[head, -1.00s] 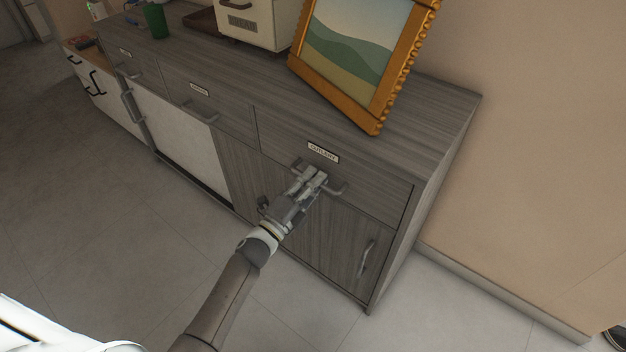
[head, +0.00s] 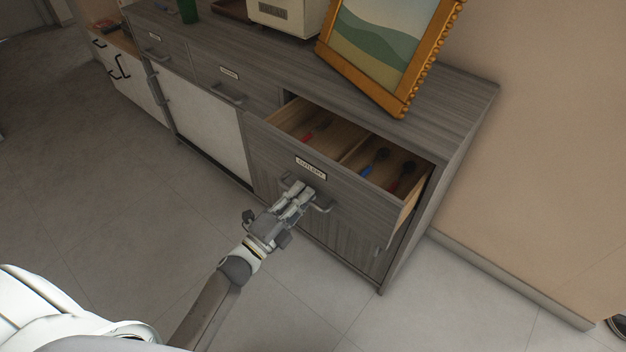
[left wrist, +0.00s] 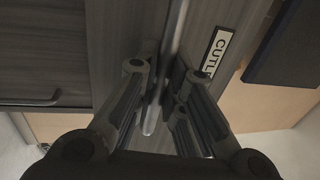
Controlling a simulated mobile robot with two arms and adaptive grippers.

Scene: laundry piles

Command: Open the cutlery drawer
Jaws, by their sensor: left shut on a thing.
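The cutlery drawer (head: 340,188) is pulled out from the grey wood cabinet, with its inside showing. Its label (head: 311,168) sits on the front above the bar handle (head: 321,208). In the left wrist view the label (left wrist: 215,52) reads "CUTL" in part. My left gripper (head: 298,190) is shut on the handle, and the handle bar (left wrist: 170,50) runs between its fingers in the wrist view. Inside the drawer lie a red-handled utensil (head: 309,137), a blue-handled one (head: 373,167) and a dark red one (head: 402,181). My right gripper is not in view.
A gold-framed picture (head: 403,88) leans on the cabinet top (head: 455,100) above the drawer. A cream appliance (head: 285,17) and a green cup (head: 187,10) stand farther left. Other drawers (head: 228,84) are shut. The floor (head: 120,220) in front is clear.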

